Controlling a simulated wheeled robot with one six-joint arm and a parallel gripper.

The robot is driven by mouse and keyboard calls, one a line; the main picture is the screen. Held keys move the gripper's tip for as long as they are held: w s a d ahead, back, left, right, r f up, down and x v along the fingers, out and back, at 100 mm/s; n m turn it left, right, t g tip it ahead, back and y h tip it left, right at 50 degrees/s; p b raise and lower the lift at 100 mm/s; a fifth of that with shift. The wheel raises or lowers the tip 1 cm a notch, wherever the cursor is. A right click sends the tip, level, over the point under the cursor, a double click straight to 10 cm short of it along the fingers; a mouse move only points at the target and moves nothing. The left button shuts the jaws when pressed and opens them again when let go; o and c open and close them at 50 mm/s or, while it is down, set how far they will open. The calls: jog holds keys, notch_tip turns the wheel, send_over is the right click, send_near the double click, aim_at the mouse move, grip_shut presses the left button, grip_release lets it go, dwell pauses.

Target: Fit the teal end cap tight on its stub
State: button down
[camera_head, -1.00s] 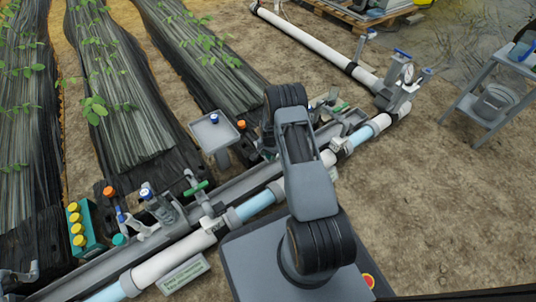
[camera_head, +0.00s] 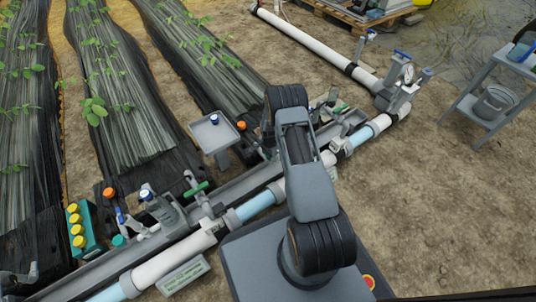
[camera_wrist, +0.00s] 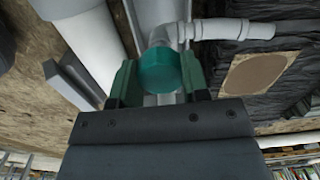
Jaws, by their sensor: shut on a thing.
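The teal end cap (camera_wrist: 160,72) is in the middle of the wrist view, round face toward the camera. My gripper (camera_wrist: 159,82) has its two green jaws on either side of the cap, shut on it. Directly behind the cap is a grey pipe elbow (camera_wrist: 182,33). The cap covers the joint, so I cannot tell how far it sits on the stub. In the head view my arm hides the gripper and the held cap. Another teal round piece (camera_head: 119,240) shows at lower left there.
A thick white pipe (camera_wrist: 85,35) runs close on the left in the wrist view. The long pipe line (camera_head: 165,262) with valves crosses the head view. A small grey tray (camera_head: 213,133) stands beyond it. A teal box with yellow caps (camera_head: 85,226) is at left.

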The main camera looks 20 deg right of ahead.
jog(key=shift+s+d+f, duration=0.25)
jog(key=shift+s+d, duration=0.05)
jog(key=shift+s, duration=0.35)
jog(key=c, duration=0.8)
grip_release()
jog(key=shift+s+d, duration=0.1)
jog(key=shift+d, duration=0.05)
jog(key=shift+o, duration=1.3)
jog(key=shift+w+a+r, duration=0.1)
jog(key=shift+w+a, duration=0.1)
jog(key=shift+a, duration=0.05)
jog(key=shift+w, duration=0.1)
jog(key=shift+r, duration=0.15)
notch_tip(320, 180, up, 9)
jog(key=p, duration=0.6)
jog(key=shift+w, duration=0.1)
